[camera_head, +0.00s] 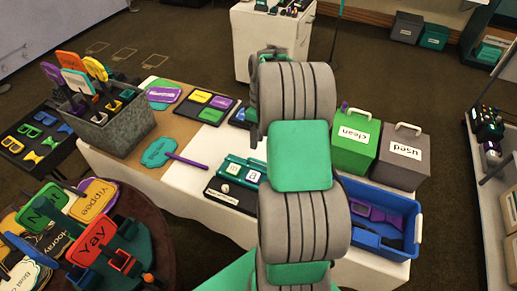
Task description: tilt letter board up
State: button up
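What looks like the letter board (236,172) is a teal panel with pale letter tiles on the white table, just left of my arm. Its right part is hidden behind my arm. It seems to lie low against a black base (229,197) with a white label strip and small pale round pieces; its exact tilt is too small to tell. My grey and teal arm rises through the middle of the view. My gripper does not show; I cannot tell where it is relative to the board.
A teal paddle sign (160,151) lies left of the board. A grey bin (121,130) of signs stands at the table's left. Green (355,140) and grey (403,157) lidded boxes and a blue crate (403,208) stand right of my arm. A round sign table (150,222) is front left.

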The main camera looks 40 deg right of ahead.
jog(key=f, duration=0.2)
jog(key=f+p, duration=0.1)
jog(key=f, duration=0.5)
jog(key=shift+s+f, duration=0.2)
jog(key=shift+s, duration=0.2)
grip_shut()
dwell(0.9)
